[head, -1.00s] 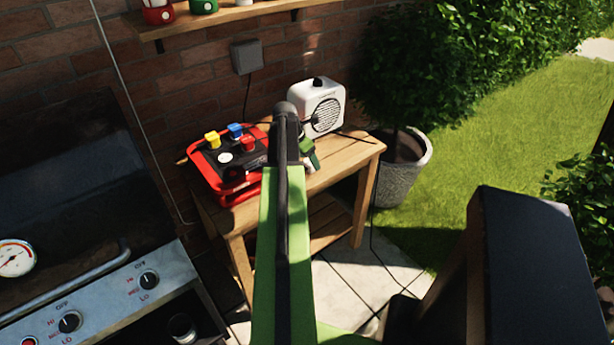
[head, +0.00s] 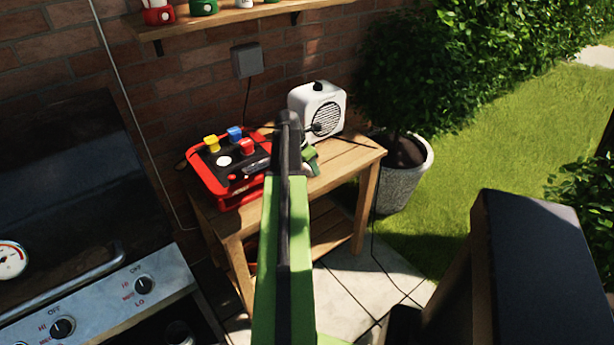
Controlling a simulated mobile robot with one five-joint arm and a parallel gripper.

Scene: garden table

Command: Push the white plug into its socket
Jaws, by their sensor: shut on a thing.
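A red box (head: 238,202) with a dark top stands on the left of the wooden table. A yellow plug (head: 211,143), a blue plug (head: 235,133) and a red plug (head: 246,146) stand up from its top. A flat white round spot (head: 224,161) shows on the top, apparently the white socket. My gripper (head: 312,163) is mostly hidden behind my own arm, just right of the box. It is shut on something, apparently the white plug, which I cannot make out. Whether it touches the box is hidden.
A white speaker (head: 304,98) stands behind my gripper on the wooden table (head: 350,157). A potted bush (head: 402,180) is to the right. A grill (head: 110,300) is at the left front. A grey wall box (head: 247,60) hangs on the brick wall.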

